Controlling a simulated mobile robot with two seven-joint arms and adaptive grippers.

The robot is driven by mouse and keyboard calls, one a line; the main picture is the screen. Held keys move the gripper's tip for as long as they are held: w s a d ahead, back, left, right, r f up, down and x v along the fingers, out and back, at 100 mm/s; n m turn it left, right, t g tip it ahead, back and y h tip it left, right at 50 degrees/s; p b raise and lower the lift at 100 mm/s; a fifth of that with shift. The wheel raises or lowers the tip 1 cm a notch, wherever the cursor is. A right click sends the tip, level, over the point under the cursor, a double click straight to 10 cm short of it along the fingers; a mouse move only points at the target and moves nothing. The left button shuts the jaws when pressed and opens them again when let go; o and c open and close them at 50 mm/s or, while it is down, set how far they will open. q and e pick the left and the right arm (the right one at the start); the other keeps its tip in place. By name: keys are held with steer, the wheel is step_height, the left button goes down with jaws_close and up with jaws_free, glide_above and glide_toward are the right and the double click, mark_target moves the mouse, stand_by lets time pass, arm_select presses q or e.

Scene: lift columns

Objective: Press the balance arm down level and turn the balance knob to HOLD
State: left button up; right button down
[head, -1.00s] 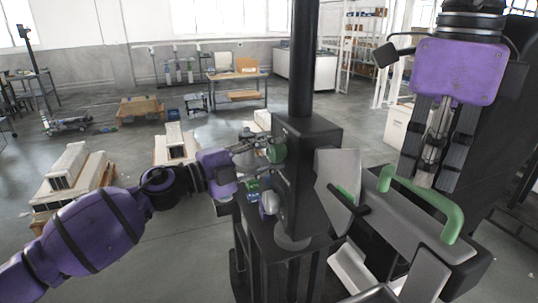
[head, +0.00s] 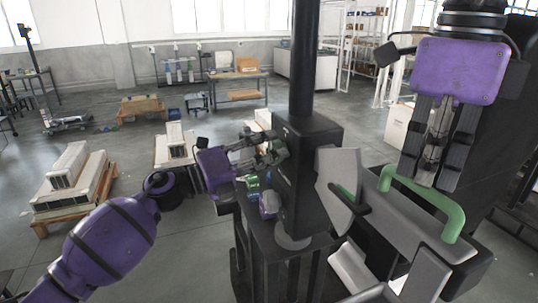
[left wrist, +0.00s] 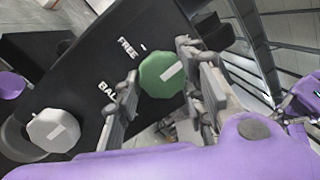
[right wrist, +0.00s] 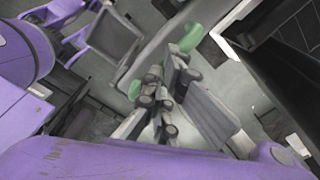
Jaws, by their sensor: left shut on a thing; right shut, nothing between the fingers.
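The balance knob (left wrist: 162,76) is green and eight-sided with a white pointer line, on a black panel marked FREE and BAL. Its pointer slants up and right in the left wrist view; I cannot see a HOLD mark. My left gripper (head: 277,150) is shut on this knob, with its fingers (left wrist: 160,90) on either side. The balance arm (head: 398,218) is a grey beam with a green handle (head: 428,203) at the right. My right gripper (head: 430,178) is shut and empty, pointing down above the handle. Parts of the handle show in the right wrist view (right wrist: 191,38).
A grey knob (left wrist: 53,130) sits on the same panel beside the green one. A black column (head: 303,65) rises behind the panel housing. A grey plate (head: 338,185) stands between the housing and the handle. Pallets with pale blocks (head: 72,180) stand on the floor at left.

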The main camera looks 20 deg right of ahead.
arm_select(q)
steer(key=shift+f+m, duration=0.2)
steer(key=shift+m, duration=0.1)
arm_select(e)
steer(key=shift+f, duration=0.1)
arm_select(q)
steer(key=o, duration=1.1)
steer(key=shift+r, duration=0.1)
steer(key=s+a+f, duration=0.1)
steer(key=a, duration=1)
steer(key=shift+s+a+f, duration=0.25)
steer(key=shift+s+a, duration=0.15)
